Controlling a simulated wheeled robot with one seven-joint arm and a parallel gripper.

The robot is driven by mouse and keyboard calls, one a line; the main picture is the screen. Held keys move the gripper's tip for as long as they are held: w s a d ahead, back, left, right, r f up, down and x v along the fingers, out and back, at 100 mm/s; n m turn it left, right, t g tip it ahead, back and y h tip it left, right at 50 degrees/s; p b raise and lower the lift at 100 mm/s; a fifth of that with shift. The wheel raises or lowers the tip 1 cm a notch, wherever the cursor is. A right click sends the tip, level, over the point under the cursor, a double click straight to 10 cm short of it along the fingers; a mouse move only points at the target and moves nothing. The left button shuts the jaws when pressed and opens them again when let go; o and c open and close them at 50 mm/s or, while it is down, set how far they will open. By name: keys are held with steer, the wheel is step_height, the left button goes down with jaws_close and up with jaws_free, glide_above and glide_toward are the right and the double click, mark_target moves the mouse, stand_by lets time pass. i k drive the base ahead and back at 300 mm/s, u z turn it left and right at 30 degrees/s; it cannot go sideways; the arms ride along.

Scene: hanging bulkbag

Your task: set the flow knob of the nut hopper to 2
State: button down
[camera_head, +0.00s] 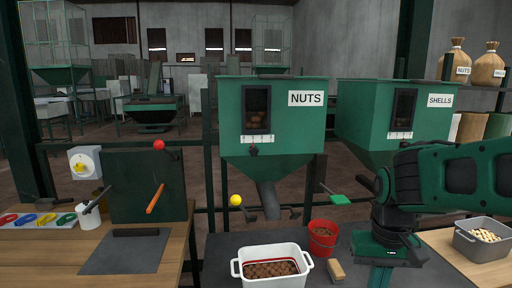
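The nut hopper (285,115) is a green funnel-shaped bin with a "NUTS" label, in the middle of the head view. A dark window in its front shows brown nuts. Under the window is a white scale strip (257,137) with marks too small to read. The flow knob (254,151) is a small dark knob just below the strip; I cannot make out which mark it points to. Nothing touches the knob. My green and black arm is folded at the right and runs out of the right edge. My gripper is not visible.
A shell hopper (362,120) stands to the right, partly behind my arm. A white tub (272,281) of nuts and a red bucket (323,238) stand in front. The space before the knob looks clear.

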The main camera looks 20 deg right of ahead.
mark_target(254, 151)
steer(key=z, duration=0.9)
steer(key=k, duration=1.25)
steer(key=u, duration=0.95)
steer(key=i, duration=1)
